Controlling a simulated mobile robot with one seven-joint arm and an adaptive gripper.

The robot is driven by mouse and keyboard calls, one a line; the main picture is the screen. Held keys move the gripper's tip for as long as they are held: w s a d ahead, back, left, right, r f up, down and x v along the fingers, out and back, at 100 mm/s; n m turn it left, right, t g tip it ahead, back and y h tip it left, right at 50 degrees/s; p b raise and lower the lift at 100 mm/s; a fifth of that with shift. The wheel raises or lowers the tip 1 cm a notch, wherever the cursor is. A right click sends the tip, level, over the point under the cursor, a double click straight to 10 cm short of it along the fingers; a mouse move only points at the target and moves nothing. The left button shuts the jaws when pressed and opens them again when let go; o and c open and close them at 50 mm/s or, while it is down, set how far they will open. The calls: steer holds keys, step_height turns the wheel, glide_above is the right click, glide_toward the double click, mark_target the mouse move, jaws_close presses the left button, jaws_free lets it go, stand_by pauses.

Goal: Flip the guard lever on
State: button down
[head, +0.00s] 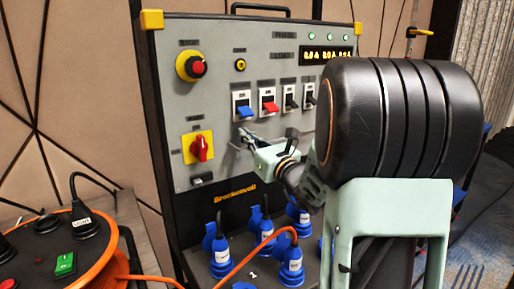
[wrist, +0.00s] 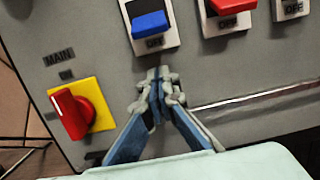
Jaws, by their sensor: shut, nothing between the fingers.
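A row of toggle levers sits on the grey panel: a blue lever (head: 244,111), a red lever (head: 269,106) and two black levers (head: 290,102) (head: 309,99), each on a white plate. I cannot read which one is labelled guard. The blue lever (wrist: 151,24) and the red lever (wrist: 230,5) also show in the wrist view, with labels below them that appear to read OFF. My gripper (wrist: 158,76) is shut and empty, its tips just below the blue lever's plate and apart from the lever. It also shows in the head view (head: 243,141), in front of the panel.
A red rotary switch (wrist: 72,112) on a yellow plate is left of my gripper. Above it is a red and yellow emergency button (head: 194,67). Blue plugs (head: 264,228) and an orange cable (head: 250,256) are below. A cable reel (head: 75,245) stands at left.

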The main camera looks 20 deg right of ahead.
mark_target(246, 112)
steer(key=r, duration=0.1)
steer(key=s+r, duration=0.2)
steer(key=shift+s+d+r, duration=0.1)
steer(key=shift+d+r, duration=0.15)
steer(key=shift+r+p, duration=0.15)
steer(key=shift+p, duration=0.2)
steer(key=shift+s+r+g+p, duration=0.1)
steer(key=shift+g+p, duration=0.2)
steer(key=shift+p, duration=0.3)
